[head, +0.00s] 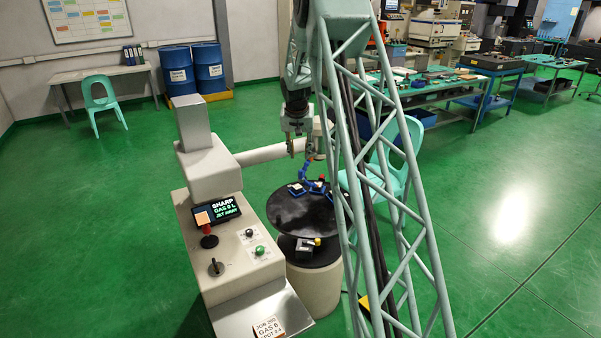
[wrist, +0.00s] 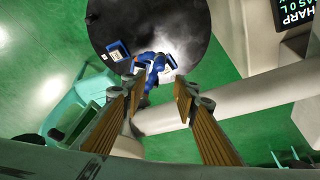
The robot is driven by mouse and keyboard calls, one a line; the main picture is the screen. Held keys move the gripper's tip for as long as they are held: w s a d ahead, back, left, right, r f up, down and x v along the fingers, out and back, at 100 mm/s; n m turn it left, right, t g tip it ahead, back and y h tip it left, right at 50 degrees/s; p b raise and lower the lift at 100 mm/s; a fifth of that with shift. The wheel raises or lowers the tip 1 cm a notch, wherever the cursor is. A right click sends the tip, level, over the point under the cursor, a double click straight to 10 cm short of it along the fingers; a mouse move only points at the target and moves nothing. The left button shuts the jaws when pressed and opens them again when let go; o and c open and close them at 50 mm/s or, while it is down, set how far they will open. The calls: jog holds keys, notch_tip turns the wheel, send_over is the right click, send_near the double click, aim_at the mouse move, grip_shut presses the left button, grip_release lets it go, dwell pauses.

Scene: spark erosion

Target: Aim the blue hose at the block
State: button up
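The blue hose (head: 306,170) stands up jointed at the far side of the black round table (head: 275,215). In the wrist view the blue hose (wrist: 153,72) shows just beyond and between my fingertips. My gripper (head: 300,153) is above the table's far edge, pointing down. In the wrist view my gripper (wrist: 159,90) has its brown-padded fingers apart, with nothing clearly held. Small blue-edged pieces with pale tops lie near the hose, one at left (wrist: 117,52) and one at right (wrist: 176,62). I cannot tell which piece is the block. A whitish patch shows on the table near the hose.
A mint chair (head: 398,155) stands behind right.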

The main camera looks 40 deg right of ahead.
aim_at(300, 171)
jog(key=shift+x, duration=6.8)
jog(key=shift+r, duration=0.1)
grip_shut()
